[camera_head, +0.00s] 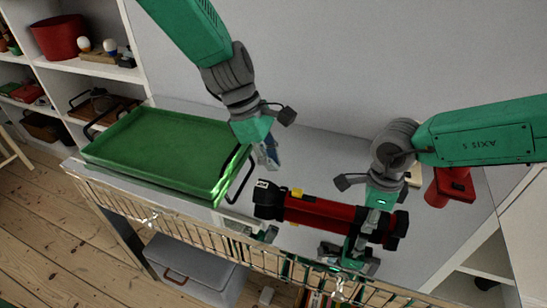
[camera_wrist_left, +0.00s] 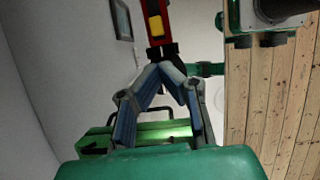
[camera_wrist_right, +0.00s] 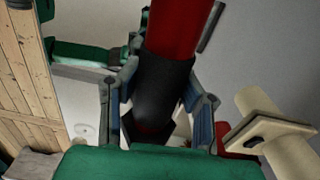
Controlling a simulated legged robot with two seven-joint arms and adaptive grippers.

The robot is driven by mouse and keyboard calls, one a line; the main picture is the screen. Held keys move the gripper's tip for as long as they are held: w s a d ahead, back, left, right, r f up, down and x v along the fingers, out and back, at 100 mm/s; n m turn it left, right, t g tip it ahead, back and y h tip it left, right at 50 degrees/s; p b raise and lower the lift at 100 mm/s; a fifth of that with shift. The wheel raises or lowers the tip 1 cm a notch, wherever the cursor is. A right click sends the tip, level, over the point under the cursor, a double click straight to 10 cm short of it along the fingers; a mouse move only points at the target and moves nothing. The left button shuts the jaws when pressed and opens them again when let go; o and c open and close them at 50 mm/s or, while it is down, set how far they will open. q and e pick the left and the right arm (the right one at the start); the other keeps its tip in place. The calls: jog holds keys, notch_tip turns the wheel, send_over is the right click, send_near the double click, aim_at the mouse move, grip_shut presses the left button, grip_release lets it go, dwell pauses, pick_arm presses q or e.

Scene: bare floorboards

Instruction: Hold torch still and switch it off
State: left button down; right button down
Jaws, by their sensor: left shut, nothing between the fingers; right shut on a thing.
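A red and black torch (camera_head: 322,214) lies level over the grey table, its black head to the left and a yellow switch on its upper side. My right gripper (camera_head: 368,228) is shut around the torch's body near its right end. In the right wrist view the torch's black end (camera_wrist_right: 162,90) sits between the fingers. My left gripper (camera_head: 270,160) is shut and empty, above and left of the torch's head. In the left wrist view the yellow switch (camera_wrist_left: 156,28) shows beyond the left fingertips (camera_wrist_left: 160,68).
A green tray (camera_head: 165,150) with black handles stands on the table at the left. A red object (camera_head: 450,187) stands at the right behind my right arm. A rail (camera_head: 215,238) runs along the table's front edge. Shelves (camera_head: 90,69) stand at the far left.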

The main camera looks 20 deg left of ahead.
aim_at(296, 189)
pick_arm(q)
jog(key=x, duration=0.5)
jog(key=shift+f, duration=0.35)
pick_arm(e)
jog(key=shift+a, duration=0.15)
pick_arm(q)
jog(key=shift+d+f, duration=0.15)
jog(key=shift+f, duration=0.1)
jog(key=shift+d+f, duration=0.15)
jog(key=shift+d, duration=0.05)
pick_arm(e)
jog(key=shift+d, duration=0.2)
pick_arm(q)
jog(key=d, duration=0.2)
jog(key=shift+w+d, duration=0.1)
jog(key=shift+d, duration=0.2)
pick_arm(e)
jog(key=shift+a, duration=0.2)
pick_arm(q)
jog(key=shift+d, duration=0.4)
pick_arm(e)
jog(key=shift+d, duration=0.15)
pick_arm(q)
jog(key=v, duration=1)
jog(key=shift+w, duration=0.15)
